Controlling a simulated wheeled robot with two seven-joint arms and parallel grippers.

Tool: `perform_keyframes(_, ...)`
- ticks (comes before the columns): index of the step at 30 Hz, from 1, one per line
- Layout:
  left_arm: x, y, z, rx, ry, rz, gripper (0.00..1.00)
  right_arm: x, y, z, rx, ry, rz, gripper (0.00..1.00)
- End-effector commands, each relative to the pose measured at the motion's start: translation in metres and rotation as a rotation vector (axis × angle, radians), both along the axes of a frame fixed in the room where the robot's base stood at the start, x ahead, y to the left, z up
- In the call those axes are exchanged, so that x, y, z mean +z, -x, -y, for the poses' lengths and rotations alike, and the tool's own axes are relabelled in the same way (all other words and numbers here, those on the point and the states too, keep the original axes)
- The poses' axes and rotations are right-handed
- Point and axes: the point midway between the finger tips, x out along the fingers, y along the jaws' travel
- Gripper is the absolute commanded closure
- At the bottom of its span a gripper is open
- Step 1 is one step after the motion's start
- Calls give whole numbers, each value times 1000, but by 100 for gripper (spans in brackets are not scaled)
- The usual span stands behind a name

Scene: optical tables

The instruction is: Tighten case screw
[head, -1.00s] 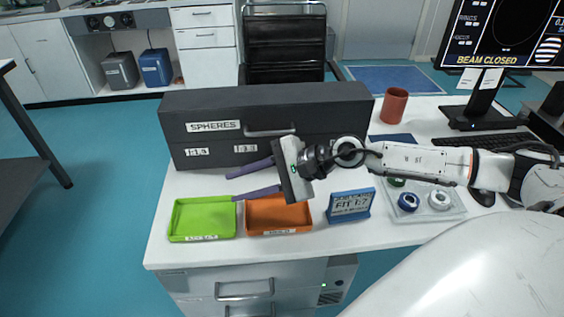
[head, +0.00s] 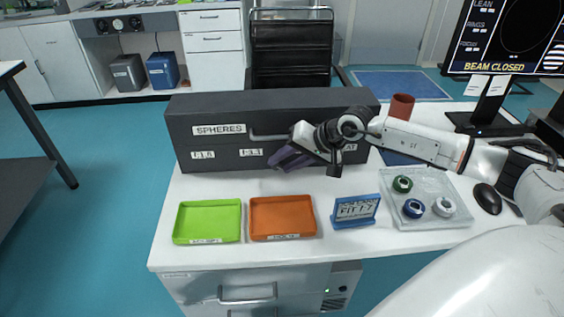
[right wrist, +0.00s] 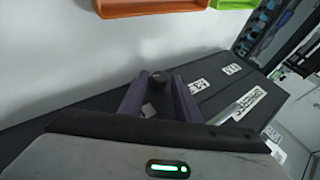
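A long dark case (head: 215,108) labelled SPHERES lies along the back of the white table, with white labels on its front face. My right gripper (head: 277,160) is at the case's front face, right of its middle, with purple fingers pointing left and forward. In the right wrist view the two fingers (right wrist: 159,88) stand apart, and a small dark round knob (right wrist: 157,78), perhaps the case screw, shows between their tips. I cannot tell whether they touch it. In the head view the gripper hides that spot. My left gripper is out of view.
A green tray (head: 208,203) and an orange tray (head: 283,203) sit empty in front of the case. A blue sign (head: 355,211) and a clear tray (head: 430,216) with green, blue and white rings stand to the right. A red cup (head: 401,106) is beside the case.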

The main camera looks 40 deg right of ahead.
Motion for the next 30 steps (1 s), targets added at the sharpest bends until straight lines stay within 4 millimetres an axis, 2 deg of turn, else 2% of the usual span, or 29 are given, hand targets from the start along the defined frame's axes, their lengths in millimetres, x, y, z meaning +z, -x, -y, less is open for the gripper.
perform_keyframes(4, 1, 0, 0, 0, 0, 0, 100, -7, -7, -3, 1, -1, 1, 70)
perform_keyframes(13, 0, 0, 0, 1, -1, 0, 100, -9, -8, -4, 0, -1, 1, 70)
perform_keyframes(18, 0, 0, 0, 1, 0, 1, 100, -9, -8, -4, 0, -1, 1, 99)
perform_keyframes(30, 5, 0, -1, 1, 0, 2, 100, -5, -9, -6, 2, 58, -32, 100)
